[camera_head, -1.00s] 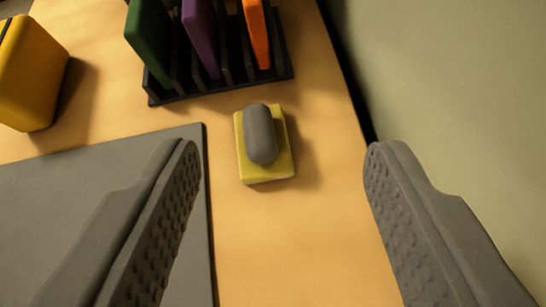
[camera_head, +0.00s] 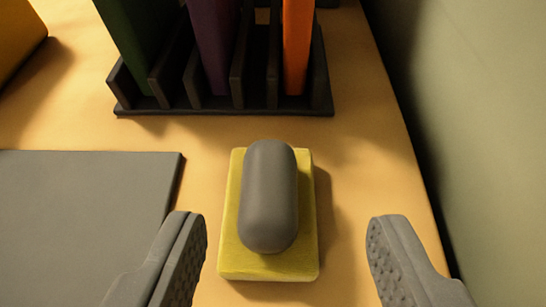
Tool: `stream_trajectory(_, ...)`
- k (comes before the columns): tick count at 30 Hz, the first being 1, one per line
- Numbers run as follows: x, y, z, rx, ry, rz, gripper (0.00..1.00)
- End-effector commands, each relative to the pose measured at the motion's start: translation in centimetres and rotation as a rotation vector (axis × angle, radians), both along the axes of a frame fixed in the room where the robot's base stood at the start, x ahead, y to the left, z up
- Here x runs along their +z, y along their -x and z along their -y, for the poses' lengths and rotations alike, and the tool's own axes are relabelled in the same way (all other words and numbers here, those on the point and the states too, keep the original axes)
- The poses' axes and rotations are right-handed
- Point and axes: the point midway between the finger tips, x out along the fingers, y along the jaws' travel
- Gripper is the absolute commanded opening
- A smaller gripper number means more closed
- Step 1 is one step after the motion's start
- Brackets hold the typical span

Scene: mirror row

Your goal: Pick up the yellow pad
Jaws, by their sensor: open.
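The yellow pad (camera_head: 303,255) lies flat on the wooden table, near the middle of the view. A rounded grey handle (camera_head: 268,195) sits on top of it. My gripper (camera_head: 285,225) is open and empty. Its left finger is to the left of the pad and its right finger is to the right, with a gap on each side. The fingers touch neither the pad nor the handle in this view. How high the fingertips are above the table is hard to tell.
Beyond the pad stands a dark slotted rack (camera_head: 225,108) holding green, purple and orange panels. A grey mat (camera_head: 80,200) lies at left. A yellow block (camera_head: 20,35) is at the far upper left. The table edge and a pale green wall (camera_head: 480,120) are at right.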

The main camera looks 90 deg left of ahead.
Motion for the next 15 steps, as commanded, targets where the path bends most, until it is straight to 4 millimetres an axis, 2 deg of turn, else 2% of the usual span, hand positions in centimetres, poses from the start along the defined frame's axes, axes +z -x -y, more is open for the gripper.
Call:
stream_trajectory(8, -0.9, 0.4, -1.6, 0.004, -0.002, -0.005, 0.51)
stream_trajectory(15, -2.6, 0.8, -4.4, 0.004, -0.001, -0.006, 0.51)
